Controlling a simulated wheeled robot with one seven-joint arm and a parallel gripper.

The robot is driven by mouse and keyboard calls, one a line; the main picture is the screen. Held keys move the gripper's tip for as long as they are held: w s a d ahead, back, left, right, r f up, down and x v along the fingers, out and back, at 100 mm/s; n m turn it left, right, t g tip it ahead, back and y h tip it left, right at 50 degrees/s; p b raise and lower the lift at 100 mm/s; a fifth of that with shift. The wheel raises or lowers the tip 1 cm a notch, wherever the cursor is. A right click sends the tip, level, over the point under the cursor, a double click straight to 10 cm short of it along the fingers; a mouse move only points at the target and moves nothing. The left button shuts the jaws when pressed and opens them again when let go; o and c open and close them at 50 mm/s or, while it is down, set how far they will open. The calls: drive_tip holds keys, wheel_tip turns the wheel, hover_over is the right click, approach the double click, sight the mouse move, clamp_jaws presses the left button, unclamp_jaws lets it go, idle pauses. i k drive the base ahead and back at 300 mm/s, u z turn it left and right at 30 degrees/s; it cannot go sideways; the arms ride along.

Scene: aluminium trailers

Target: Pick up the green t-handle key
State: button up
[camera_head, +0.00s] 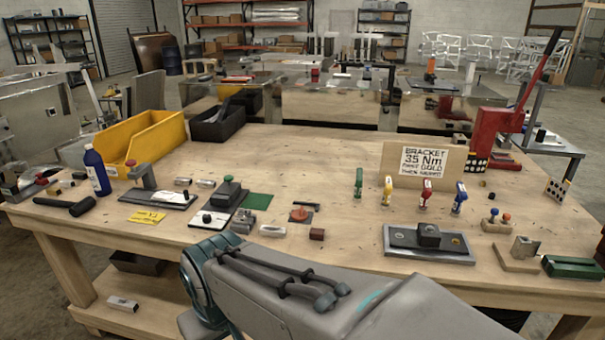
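The green t-handle key (358,186) stands upright on the wooden workbench (330,222), right of the middle. It is the leftmost of a row of similar upright keys: yellow (387,191), red (425,194) and blue (459,198). My arm (290,285) crosses the lower middle of the view, in front of the bench's near edge, well apart from the green key. My gripper cannot be made out in this view, so its fingers and anything in them are hidden.
A sign board (423,164) stands behind the keys. A dark plate with a block (430,244) lies in front of them. A red press (497,132) stands at the right. A yellow bin (140,138) and blue bottle (97,172) are left. Bare wood lies left of the green key.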

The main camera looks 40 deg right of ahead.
sight(358, 184)
drive_tip(key=z, duration=0.45)
drive_tip(key=i, duration=0.8)
drive_tip(key=z, duration=0.8)
